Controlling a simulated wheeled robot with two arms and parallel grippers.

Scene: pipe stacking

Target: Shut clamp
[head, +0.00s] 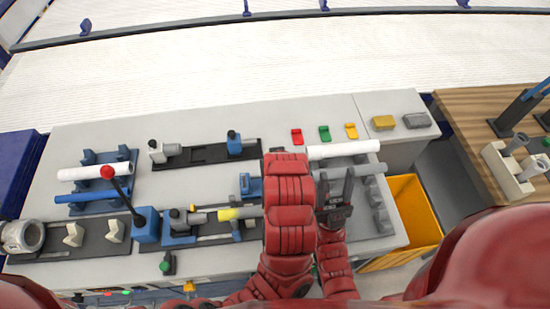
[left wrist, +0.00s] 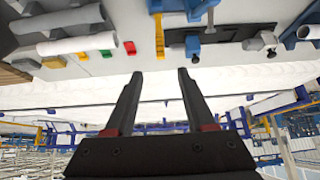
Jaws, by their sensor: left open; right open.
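The clamp is a blue block (head: 147,225) on the front left of the bench, with a black lever tilted up and left to a red knob (head: 107,172). My right gripper (head: 335,190) is open and empty over the right of the bench, by a grey pipe, well right of the clamp. My left gripper (left wrist: 157,78) is open and empty in the left wrist view. My red forearm hides it in the head view. I cannot make out the clamp knob in the left wrist view.
White and blue pipes (head: 80,172) lie in a rack at the left. A white pipe (head: 345,148) lies at the right of the bench. Blue-and-grey fittings (head: 235,143) stand on a black plate. A yellow bin (head: 415,215) stands right of the bench.

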